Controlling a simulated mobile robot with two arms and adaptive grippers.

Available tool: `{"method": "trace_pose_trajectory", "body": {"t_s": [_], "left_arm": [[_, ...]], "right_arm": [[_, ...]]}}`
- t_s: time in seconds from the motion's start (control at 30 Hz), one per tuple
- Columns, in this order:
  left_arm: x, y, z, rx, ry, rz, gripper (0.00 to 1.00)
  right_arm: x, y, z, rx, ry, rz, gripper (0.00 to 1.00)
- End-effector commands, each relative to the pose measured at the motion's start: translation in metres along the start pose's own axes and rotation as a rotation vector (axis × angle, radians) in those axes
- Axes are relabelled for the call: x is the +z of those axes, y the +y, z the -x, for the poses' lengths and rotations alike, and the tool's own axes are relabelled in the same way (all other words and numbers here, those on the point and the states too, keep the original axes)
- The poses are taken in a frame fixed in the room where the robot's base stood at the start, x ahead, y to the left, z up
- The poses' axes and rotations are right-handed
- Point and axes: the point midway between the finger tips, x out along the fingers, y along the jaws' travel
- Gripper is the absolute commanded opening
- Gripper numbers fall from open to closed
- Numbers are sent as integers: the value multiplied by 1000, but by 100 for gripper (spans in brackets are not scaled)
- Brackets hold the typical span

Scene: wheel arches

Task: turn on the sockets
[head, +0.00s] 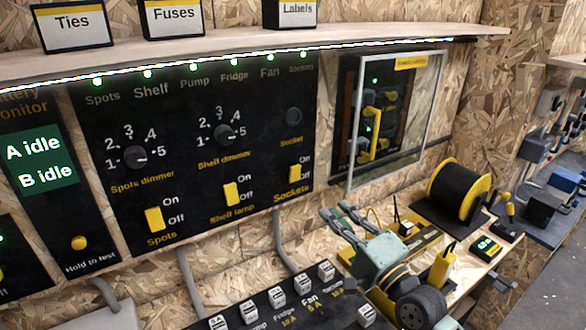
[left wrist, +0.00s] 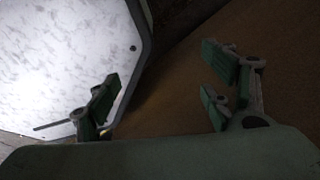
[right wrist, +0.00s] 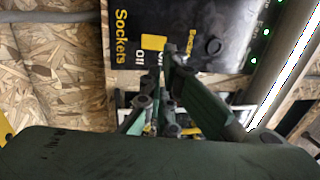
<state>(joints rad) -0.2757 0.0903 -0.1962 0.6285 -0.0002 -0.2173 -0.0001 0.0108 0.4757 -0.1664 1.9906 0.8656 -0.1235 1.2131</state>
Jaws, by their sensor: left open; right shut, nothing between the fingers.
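The Sockets switch (head: 295,173) is a yellow rocker on the black panel, with On printed above and Off below. It also shows in the right wrist view (right wrist: 153,42); I cannot tell which way it is tipped. My right gripper (head: 336,211) is shut and empty, to the right of and below the switch in the head view. Its fingertips (right wrist: 169,58) appear close to the switch in the right wrist view, but contact cannot be told. My left gripper (left wrist: 162,80) is open and empty, seen only in the left wrist view.
The Spots switch (head: 154,219) and Shelf lamp switch (head: 231,194) sit left on the panel. A glazed cabinet (head: 390,120) is at its right. Below are a fuse board (head: 265,310) and a bench with a black cable reel (head: 458,190).

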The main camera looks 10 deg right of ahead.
Motion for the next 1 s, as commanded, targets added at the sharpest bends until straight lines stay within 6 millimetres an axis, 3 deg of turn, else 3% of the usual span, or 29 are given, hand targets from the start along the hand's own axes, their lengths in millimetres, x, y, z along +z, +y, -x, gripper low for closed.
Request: {"method": "trace_pose_trajectory", "body": {"t_s": [0.13, 0.33, 0.47, 0.8, 1.0], "left_arm": [[8, 2, 0, 2, -11, 0, 74], [37, 17, 3, 20, -53, 2, 74], [41, 25, 5, 29, -60, 1, 74], [12, 15, 15, 19, -17, 0, 74], [11, 12, 20, 14, -16, 1, 74]], "right_arm": [[0, 0, 0, -1, 1, -1, 0], [0, 0, -1, -1, 0, 0, 0], [0, -1, -9, -2, 0, 0, 0], [0, -3, -72, -2, 0, 0, 0], [0, -3, -110, -2, 0, 1, 0]]}}
